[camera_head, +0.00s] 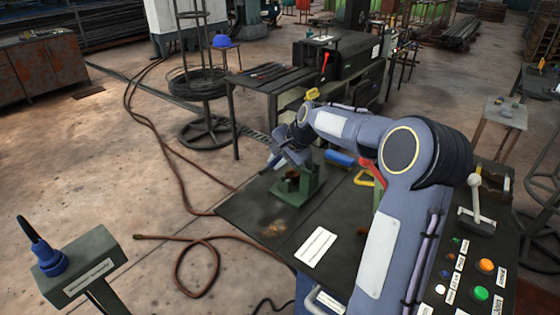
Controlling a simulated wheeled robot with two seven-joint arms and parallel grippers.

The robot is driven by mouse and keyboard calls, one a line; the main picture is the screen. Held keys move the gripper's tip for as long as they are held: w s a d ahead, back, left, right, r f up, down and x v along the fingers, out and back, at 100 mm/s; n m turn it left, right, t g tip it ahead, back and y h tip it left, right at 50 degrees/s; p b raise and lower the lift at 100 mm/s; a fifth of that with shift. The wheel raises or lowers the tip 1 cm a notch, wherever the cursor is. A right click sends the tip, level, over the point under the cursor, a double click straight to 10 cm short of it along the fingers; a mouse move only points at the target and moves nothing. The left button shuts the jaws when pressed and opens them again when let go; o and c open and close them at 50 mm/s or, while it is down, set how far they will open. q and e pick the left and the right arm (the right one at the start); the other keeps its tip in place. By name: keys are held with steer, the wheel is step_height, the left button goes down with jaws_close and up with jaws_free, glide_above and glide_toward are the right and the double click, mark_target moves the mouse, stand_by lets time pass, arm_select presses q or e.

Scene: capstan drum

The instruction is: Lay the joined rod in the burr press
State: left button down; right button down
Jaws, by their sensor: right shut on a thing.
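My right gripper (277,163) hangs at the far end of my right arm, just above and left of the green burr press (297,192). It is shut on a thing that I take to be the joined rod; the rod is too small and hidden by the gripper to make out. The press stands on the dark bench (250,211) and has a brown part in its middle. The gripper overlaps the top of the press in the picture; I cannot tell whether they touch. My left gripper is not in view.
Behind my forearm lie a blue cylinder (339,158) and a yellow handle (363,179). A white label (315,247) lies on the bench front. A button panel (470,275) with a lever (475,200) is at right. The bench's left front is clear.

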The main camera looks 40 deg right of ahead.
steer(key=shift+d, duration=0.2)
steer(key=shift+f+b, duration=3.25)
steer(key=shift+f, duration=0.85)
steer(key=c, duration=1.3)
jaws_free()
steer(key=shift+a, duration=0.1)
steer(key=shift+c, duration=0.2)
steer(key=shift+s+f, duration=0.1)
steer(key=shift+v, duration=3.95)
